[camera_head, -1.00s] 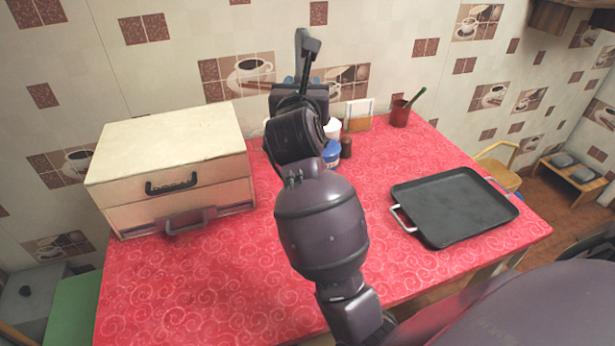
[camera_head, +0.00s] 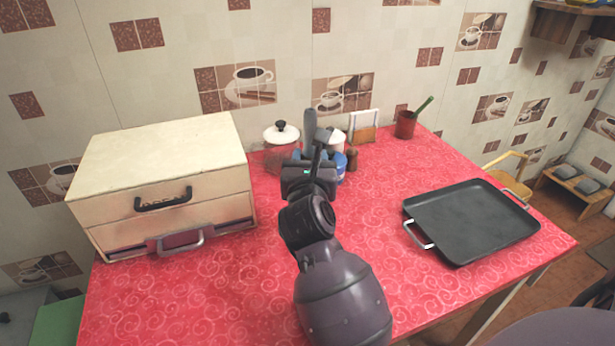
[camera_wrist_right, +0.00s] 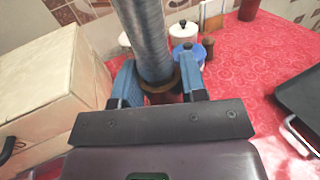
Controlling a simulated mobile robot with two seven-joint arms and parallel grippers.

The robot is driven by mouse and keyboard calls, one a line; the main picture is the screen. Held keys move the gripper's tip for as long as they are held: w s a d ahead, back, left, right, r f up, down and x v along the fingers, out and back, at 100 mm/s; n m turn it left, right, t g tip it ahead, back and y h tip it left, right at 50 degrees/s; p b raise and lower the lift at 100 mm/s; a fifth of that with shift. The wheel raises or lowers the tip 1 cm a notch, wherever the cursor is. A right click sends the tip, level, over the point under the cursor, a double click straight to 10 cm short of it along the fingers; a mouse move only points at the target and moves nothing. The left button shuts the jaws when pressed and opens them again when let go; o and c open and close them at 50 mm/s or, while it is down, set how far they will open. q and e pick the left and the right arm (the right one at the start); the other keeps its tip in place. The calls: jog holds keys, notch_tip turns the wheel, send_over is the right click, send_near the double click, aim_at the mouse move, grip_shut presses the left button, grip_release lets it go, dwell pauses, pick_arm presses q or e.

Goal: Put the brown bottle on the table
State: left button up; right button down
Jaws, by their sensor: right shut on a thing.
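My right gripper (camera_head: 309,165) is over the back middle of the red table (camera_head: 200,300). In the right wrist view its blue fingers (camera_wrist_right: 158,88) are shut on a long thing with a grey ribbed shaft and a brown collar, which I take to be the brown bottle (camera_wrist_right: 147,35). It also shows in the head view as a grey upright shape (camera_head: 310,128). Its lower end is mostly hidden by the gripper, so I cannot tell whether it touches the table. My left gripper is not in view.
A cream drawer box (camera_head: 160,165) stands at the left. Behind my gripper are a white-lidded jar (camera_head: 281,134), a blue jar (camera_head: 340,166), a small brown shaker (camera_head: 352,163) and a napkin holder (camera_head: 362,130). A black tray (camera_head: 470,220) lies right. The front middle is clear.

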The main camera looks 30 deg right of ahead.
notch_tip(320, 180, down, 4)
jog(key=shift+w+f+b, duration=0.1)
jog(key=shift+b, duration=0.5)
jog(key=shift+r, duration=0.25)
jog(key=shift+f, duration=0.2)
jog(key=c, duration=0.7)
grip_release()
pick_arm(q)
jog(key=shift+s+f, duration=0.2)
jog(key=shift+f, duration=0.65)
pick_arm(e)
jog(key=shift+o, duration=0.2)
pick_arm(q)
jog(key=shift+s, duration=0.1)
